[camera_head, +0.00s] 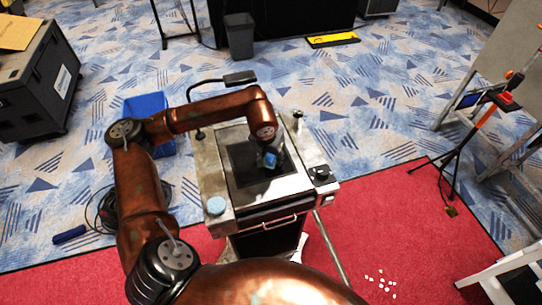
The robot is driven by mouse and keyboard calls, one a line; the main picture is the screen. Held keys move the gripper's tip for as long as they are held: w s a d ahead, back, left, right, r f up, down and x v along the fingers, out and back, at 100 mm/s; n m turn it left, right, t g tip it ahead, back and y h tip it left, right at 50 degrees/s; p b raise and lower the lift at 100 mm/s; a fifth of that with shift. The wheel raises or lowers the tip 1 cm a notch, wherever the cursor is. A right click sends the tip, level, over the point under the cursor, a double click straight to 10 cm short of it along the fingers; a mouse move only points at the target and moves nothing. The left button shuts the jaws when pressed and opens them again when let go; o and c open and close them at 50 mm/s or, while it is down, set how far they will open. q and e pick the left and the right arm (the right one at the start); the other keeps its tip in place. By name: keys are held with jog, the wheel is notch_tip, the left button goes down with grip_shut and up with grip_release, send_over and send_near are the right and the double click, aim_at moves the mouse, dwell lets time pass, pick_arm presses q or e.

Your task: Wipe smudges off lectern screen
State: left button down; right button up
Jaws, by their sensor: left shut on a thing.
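The lectern (206,172) stands in the middle of the head view, with a dark screen (243,174) set in its grey top. My left arm reaches over it from the left. My left gripper (271,154) is over the right part of the screen, shut on a small blue thing (268,160), which looks like a cloth or sponge. I cannot tell whether the blue thing touches the screen. Smudges cannot be made out at this size, and the gripper hides part of the screen. My right gripper is not in view.
A light blue round object (216,205) sits on the lectern's front left corner and a black object (321,173) at its right. A gooseneck device (238,78) rises at the back left. A blue bin (146,105) stands behind my arm. A tripod stand (458,165) is at right.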

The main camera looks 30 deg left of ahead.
pick_arm(q)
jog(key=shift+s+f, duration=0.2)
jog(key=shift+f, duration=0.05)
jog(key=shift+w+r+p, duration=0.2)
jog(key=shift+r+p, duration=1.25)
jog(key=shift+r, duration=1.75)
jog(key=shift+r, duration=0.1)
jog(key=shift+r+p, duration=0.6)
jog(key=shift+r, duration=0.85)
